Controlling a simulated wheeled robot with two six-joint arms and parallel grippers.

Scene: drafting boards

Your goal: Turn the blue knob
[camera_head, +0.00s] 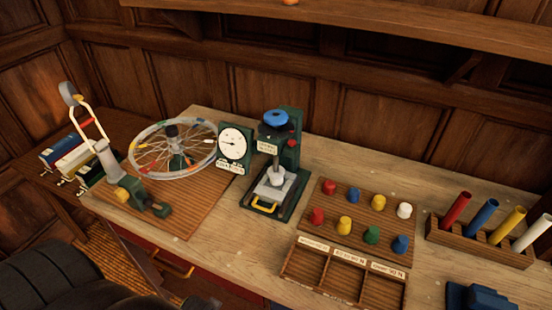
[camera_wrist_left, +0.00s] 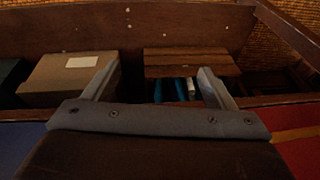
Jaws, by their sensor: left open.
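A blue round knob (camera_head: 275,118) sits on top of a green press-like device (camera_head: 290,160) near the middle of the bench in the head view. The device has a white dial gauge (camera_head: 233,145) at its left and a yellow handle (camera_head: 264,207) low at its front. My left gripper (camera_wrist_left: 158,84) shows only in the left wrist view. Its two fingers are wide apart with nothing between them. It faces a wooden shelf area, away from the knob. My right gripper is not in view.
A board (camera_head: 328,192) with several coloured pegs, two of them blue, lies right of the device. A compartment tray (camera_head: 345,272) is in front of it. A cardboard-coloured box (camera_wrist_left: 62,76) and a wooden block (camera_wrist_left: 190,56) are beyond my left gripper.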

